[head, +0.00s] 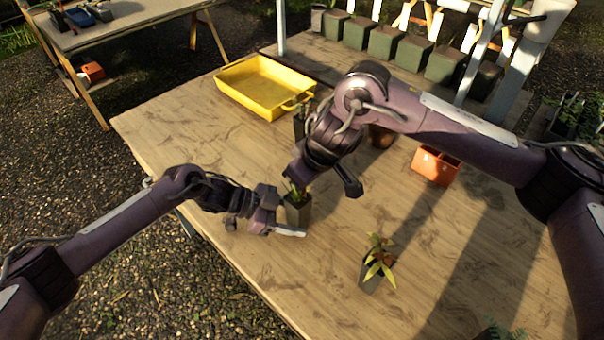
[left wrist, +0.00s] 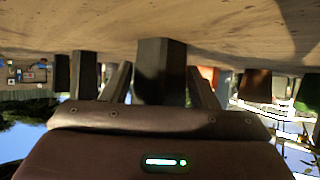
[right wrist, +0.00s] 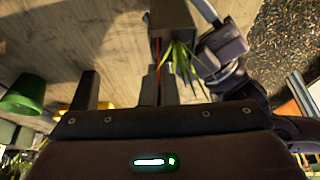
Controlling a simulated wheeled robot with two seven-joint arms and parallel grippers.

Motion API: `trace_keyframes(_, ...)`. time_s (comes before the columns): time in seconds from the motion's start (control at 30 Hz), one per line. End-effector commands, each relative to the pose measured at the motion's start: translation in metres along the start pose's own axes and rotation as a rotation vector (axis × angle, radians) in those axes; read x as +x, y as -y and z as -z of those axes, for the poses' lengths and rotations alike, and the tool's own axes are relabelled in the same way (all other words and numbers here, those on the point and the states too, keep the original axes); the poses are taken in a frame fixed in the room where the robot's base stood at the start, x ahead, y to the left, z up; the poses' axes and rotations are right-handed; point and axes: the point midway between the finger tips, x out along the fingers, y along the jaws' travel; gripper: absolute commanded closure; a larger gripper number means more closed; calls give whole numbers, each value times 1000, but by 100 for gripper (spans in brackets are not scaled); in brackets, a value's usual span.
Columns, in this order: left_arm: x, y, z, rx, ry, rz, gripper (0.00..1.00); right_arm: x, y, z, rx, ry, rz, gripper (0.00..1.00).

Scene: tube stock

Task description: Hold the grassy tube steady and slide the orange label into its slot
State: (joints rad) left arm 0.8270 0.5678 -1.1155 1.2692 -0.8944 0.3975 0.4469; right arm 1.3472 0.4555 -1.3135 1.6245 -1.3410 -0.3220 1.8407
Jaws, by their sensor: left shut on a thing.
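The grassy tube (head: 298,212), a dark square pot with a green tuft, stands upright near the table's left front edge. My left gripper (head: 287,222) is shut around its sides; in the left wrist view the tube (left wrist: 160,72) sits between the fingers. My right gripper (right wrist: 160,86) is above the tube, its fingers close together. A thin orange strip, the orange label (right wrist: 157,62) seen edge-on, shows between them, beside the grass. My right arm hides the label in the head view. I cannot tell whether the label touches the slot.
A yellow tray (head: 262,88) lies at the back left, with a dark tube (head: 299,125) in front of it. A leafy plant tube (head: 371,281) stands at the front right. An orange block-shaped container (head: 436,168) is to the right.

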Motion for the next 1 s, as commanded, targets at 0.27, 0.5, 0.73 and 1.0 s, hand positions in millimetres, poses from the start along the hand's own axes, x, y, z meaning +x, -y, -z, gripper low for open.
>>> trace_keyframes(0.27,0,0,1,1,-1,0,59,2,0,-1,1,0,0,100)
trace_keyframes(0.5,0,0,1,1,-1,0,59,3,0,-1,1,1,0,100)
trace_keyframes(0.73,0,0,1,1,-1,0,59,6,0,-3,1,0,1,100)
trace_keyframes(1.0,0,0,1,1,-1,0,59,7,0,-3,1,0,0,74)
